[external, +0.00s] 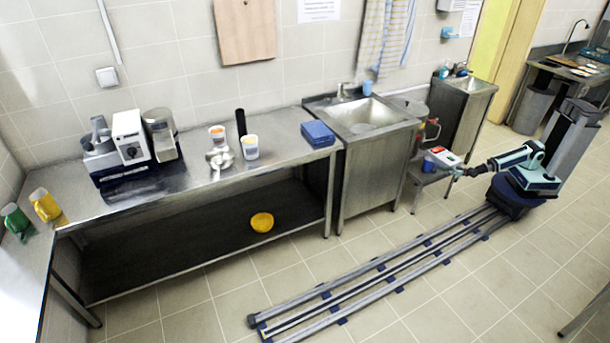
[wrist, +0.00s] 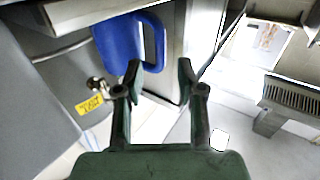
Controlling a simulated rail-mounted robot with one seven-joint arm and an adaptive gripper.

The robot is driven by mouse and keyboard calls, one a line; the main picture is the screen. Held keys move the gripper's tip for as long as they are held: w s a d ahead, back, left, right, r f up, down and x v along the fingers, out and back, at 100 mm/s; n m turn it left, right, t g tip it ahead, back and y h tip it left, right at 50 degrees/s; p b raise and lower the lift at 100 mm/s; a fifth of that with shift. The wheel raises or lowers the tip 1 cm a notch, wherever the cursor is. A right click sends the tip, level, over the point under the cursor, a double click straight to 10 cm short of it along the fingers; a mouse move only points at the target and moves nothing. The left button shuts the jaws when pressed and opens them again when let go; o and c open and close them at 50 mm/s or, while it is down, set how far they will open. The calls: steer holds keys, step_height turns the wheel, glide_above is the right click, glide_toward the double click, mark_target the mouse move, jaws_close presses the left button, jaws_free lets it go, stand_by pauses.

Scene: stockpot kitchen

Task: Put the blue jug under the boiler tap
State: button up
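The blue jug (wrist: 120,42) is at the top centre of the wrist view, its handle (wrist: 157,38) facing right. It shows small and partly hidden in the external view (external: 428,163), on a low stand beside the sink unit. My gripper (wrist: 160,72) is open, its two fingers apart. The handle's lower end appears above the gap between them; I cannot tell whether they touch it. In the external view my gripper (external: 455,172) is close to the jug, on its right. A grey cylinder, apparently the boiler (wrist: 35,90), has a small tap (wrist: 97,86) and a yellow label.
A red and white object (external: 443,156) sits close to the jug and gripper. The steel sink unit (external: 370,165) stands left of the jug. The floor rails (external: 380,275) run left from my base. A dark grate (wrist: 290,95) lies at the right of the wrist view.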

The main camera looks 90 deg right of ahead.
steer(key=s+p, duration=0.4)
steer(key=d+r+g+h, duration=0.1)
steer(key=d+r+g, duration=0.1)
steer(key=d+g, duration=0.1)
steer(key=d+r+n+g+h, duration=0.1)
steer(key=d+r+g, duration=0.2)
steer(key=d, duration=0.3)
steer(key=s+d+r+g+h, duration=0.1)
steer(key=d+r+g, duration=0.2)
steer(key=d, duration=0.2)
steer(key=shift+n, duration=0.3)
steer(key=s+d+r+m+g+h, duration=0.75)
steer(key=s+d+r+g, duration=0.25)
steer(key=s+d+r, duration=0.7)
steer(key=s+a+r+m+g+y, duration=0.1)
steer(key=s+r+m+g, duration=0.3)
steer(key=s, duration=0.6)
steer(key=shift+s+r+m, duration=0.4)
steer(key=shift+r+m, duration=0.25)
steer(key=shift+r, duration=0.3)
